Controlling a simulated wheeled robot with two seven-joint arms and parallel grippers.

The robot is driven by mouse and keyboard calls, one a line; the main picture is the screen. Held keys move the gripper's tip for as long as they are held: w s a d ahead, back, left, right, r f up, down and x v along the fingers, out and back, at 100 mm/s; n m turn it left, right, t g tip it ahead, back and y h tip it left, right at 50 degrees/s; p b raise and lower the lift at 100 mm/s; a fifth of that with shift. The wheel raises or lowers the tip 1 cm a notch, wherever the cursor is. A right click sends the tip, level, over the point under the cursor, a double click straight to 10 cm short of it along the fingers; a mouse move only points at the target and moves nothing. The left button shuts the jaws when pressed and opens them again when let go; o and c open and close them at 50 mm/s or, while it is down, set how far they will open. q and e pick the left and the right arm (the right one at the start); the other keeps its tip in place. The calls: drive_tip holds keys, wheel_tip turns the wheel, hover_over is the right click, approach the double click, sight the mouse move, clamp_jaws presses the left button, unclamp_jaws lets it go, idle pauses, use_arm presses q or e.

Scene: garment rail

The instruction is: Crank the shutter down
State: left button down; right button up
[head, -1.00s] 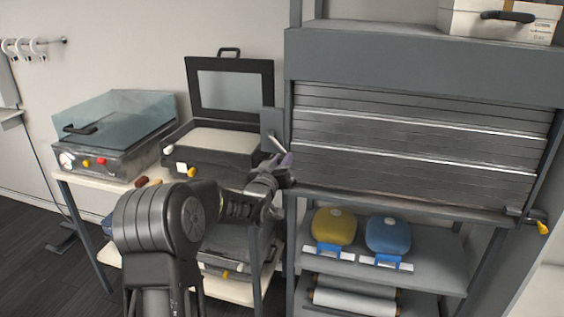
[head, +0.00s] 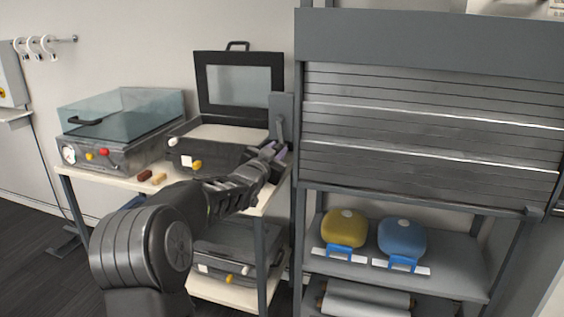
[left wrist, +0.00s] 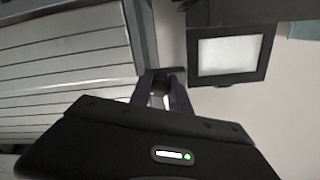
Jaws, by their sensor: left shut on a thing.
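The grey slatted shutter (head: 430,130) hangs below its housing (head: 420,40) on the right. It covers the upper bay, and its lower edge is near the shelf top. It also shows at the left of the left wrist view (left wrist: 65,65). The crank box (head: 282,102) is on the rack's left post, with its short crank arm (head: 279,127) hanging below. My left gripper (head: 274,153) is at the lower end of this crank. In the left wrist view its fingers (left wrist: 160,98) are closed around the handle, which they mostly hide. My right gripper is not in view.
An open black case press (head: 225,132) and a machine with a clear lid (head: 120,125) stand on the table left of the crank. Below the shutter, a yellow item (head: 344,228) and a blue item (head: 402,238) sit on a shelf.

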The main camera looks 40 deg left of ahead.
use_arm(q)
drive_tip(key=shift+s+a+m+b, duration=0.15)
drive_tip(key=shift+a+m+b, duration=0.35)
drive_tip(key=shift+m, duration=0.3)
drive_tip(key=c, duration=1.2)
unclamp_jaws()
drive_tip(key=shift+s, duration=0.15)
drive_tip(key=b+v, duration=0.1)
drive_tip(key=v, duration=0.6)
drive_tip(key=shift+s+d+b, duration=0.15)
drive_tip(key=shift+s+b, duration=0.15)
drive_tip(key=shift+b, duration=0.05)
